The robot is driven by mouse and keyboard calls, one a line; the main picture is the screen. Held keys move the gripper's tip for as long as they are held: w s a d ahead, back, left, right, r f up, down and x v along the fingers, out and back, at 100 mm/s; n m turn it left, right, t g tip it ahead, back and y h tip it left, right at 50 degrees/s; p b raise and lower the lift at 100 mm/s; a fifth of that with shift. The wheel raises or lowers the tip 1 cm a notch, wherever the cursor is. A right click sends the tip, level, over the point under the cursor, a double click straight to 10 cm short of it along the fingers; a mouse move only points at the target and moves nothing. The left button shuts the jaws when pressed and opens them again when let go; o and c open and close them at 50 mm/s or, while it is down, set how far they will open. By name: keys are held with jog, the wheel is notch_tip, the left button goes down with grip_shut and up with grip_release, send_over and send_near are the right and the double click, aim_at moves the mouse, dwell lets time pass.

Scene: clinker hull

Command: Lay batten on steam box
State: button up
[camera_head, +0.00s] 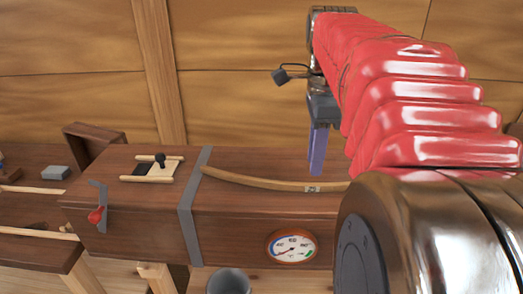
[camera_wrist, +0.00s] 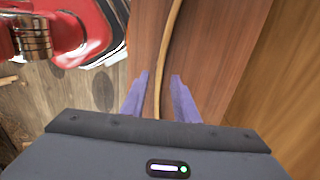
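The batten (camera_head: 262,182) is a thin, curved, light-wood strip with a small pale mark near its right part. It lies along the top of the steam box (camera_head: 230,225), a long brown wooden box with a grey metal band and a round gauge. My gripper (camera_head: 318,168) has purple fingers that point down just above the batten. In the wrist view my gripper (camera_wrist: 160,82) is open, and the batten (camera_wrist: 170,45) runs between its spread fingers without visible contact. The batten's right end is hidden behind my arm in the head view.
The gauge (camera_head: 291,247) and a red-handled lever (camera_head: 96,215) are on the box. A dark slot with pale rails and a black knob (camera_head: 160,160) is on its lid. A grey bucket (camera_head: 229,283) stands in front. A plank wall (camera_head: 240,110) rises behind.

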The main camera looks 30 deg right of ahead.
aim_at(309, 184)
jog(key=shift+r, duration=2.95)
jog(key=s+a+f+n+t, duration=0.2)
jog(key=a+f+n, duration=0.7)
jog(key=a+n, duration=0.2)
jog(key=s+a+f+n+t, duration=0.2)
jog(key=a+f+n+t, duration=0.1)
jog(key=a+f+n, duration=0.7)
jog(key=a+n, duration=0.1)
jog(key=n, duration=0.2)
jog(key=shift+a+f+n+t, duration=0.25)
jog(key=shift+a+n+t, duration=0.05)
jog(key=shift+a+n, duration=0.1)
